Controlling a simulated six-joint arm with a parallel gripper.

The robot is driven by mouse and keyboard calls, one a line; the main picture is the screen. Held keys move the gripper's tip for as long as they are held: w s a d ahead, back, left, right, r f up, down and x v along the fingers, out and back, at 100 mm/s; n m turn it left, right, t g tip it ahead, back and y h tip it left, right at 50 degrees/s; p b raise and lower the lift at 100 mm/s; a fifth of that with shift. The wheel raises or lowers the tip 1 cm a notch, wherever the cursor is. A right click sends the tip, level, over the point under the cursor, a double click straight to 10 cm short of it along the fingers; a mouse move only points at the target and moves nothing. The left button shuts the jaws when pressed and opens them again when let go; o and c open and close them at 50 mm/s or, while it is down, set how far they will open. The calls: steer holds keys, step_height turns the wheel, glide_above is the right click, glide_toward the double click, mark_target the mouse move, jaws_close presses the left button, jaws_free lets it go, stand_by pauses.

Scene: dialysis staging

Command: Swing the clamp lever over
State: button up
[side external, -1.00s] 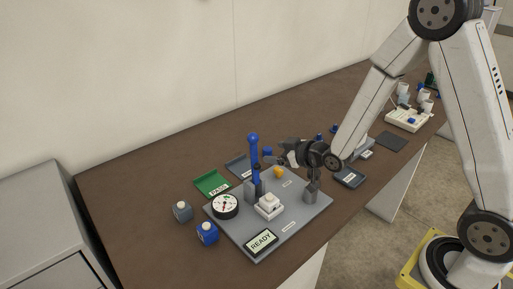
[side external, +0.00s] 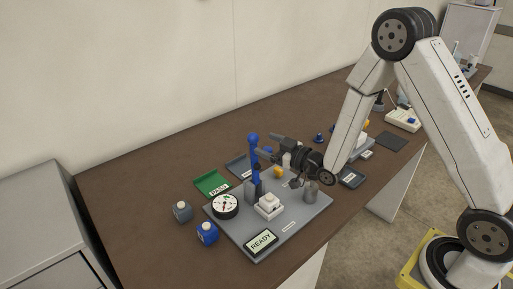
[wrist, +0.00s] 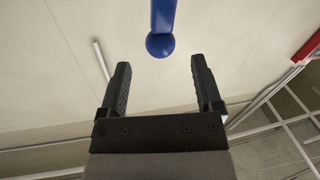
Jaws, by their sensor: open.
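The clamp lever (side external: 254,160) is a blue upright bar with a ball on top, standing on a grey base plate (side external: 296,219). In the wrist view the lever's blue ball (wrist: 160,45) lies just past the fingertips, centred between them sideways, with its bar running up out of the frame. My gripper (side external: 264,146) is open and empty. It points at the upper part of the lever from the right. In the wrist view the fingers (wrist: 160,75) show clear space on both sides of the ball. Contact cannot be told from the side view.
On the plate are a white block (side external: 268,207), a round gauge (side external: 225,206), a READY sign (side external: 262,242) and a grey cylinder (side external: 311,191). A green PASS tray (side external: 212,184), a grey bottle (side external: 182,212) and a blue one (side external: 207,232) stand to the left.

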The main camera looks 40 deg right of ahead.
mark_target(248, 136)
steer(key=shift+x, duration=3.65)
jaws_close()
